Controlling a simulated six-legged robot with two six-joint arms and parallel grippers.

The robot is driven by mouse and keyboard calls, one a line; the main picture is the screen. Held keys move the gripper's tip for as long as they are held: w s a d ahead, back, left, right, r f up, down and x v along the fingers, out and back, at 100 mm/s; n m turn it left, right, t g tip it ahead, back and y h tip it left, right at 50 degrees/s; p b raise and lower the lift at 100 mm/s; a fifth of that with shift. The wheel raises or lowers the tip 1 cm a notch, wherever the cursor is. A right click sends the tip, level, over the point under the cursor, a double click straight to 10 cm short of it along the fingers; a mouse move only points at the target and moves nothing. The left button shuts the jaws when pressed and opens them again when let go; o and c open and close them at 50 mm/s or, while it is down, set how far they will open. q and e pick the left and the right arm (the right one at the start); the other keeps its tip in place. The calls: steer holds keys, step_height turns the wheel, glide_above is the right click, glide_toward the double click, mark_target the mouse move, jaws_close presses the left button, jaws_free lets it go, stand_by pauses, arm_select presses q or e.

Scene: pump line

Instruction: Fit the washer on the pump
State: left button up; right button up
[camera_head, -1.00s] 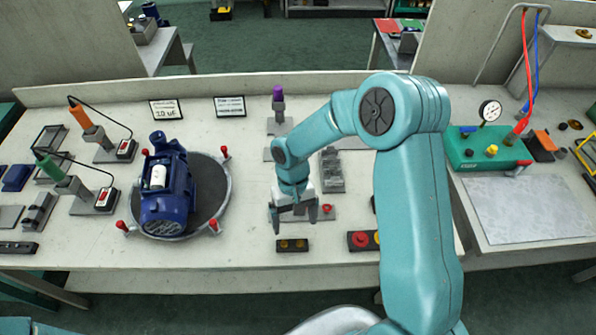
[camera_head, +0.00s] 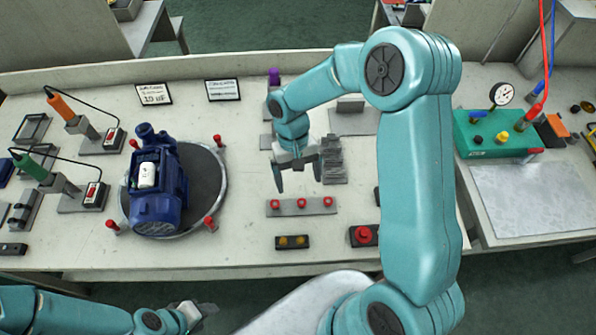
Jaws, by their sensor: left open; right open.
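The blue pump (camera_head: 155,190) lies on a round dark turntable (camera_head: 205,180) with a metal rim and red-knobbed clamps, left of the middle of the bench. A white cylindrical part (camera_head: 148,175) sits on its upper side. My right gripper (camera_head: 298,190) hangs open and empty over the bench, right of the turntable and just behind a grey strip with red buttons (camera_head: 301,206). My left gripper (camera_head: 205,309) is low in the view, in front of the bench edge, open, small and partly unclear. I cannot make out a washer.
A two-button box (camera_head: 292,242) and a red-button box (camera_head: 364,236) sit near the front edge. Tool stands with orange (camera_head: 60,106) and green handles are at left. A green gauge unit (camera_head: 490,135) is at right.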

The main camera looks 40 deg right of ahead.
mark_target(302, 203)
steer(key=shift+s+b+x, duration=0.25)
steer(key=shift+b+x, duration=0.5)
steer(key=shift+x, duration=0.5)
steer(key=shift+a+f+b, duration=0.15)
steer(key=shift+f+b, duration=0.3)
steer(key=shift+f, duration=0.15)
steer(key=shift+f+b, duration=0.3)
steer(key=shift+s+r, duration=0.1)
steer(key=shift+s, duration=0.1)
steer(key=shift+w, duration=0.1)
steer(key=shift+b, duration=0.3)
steer(key=shift+b+x, duration=0.75)
steer(key=shift+x, duration=0.25)
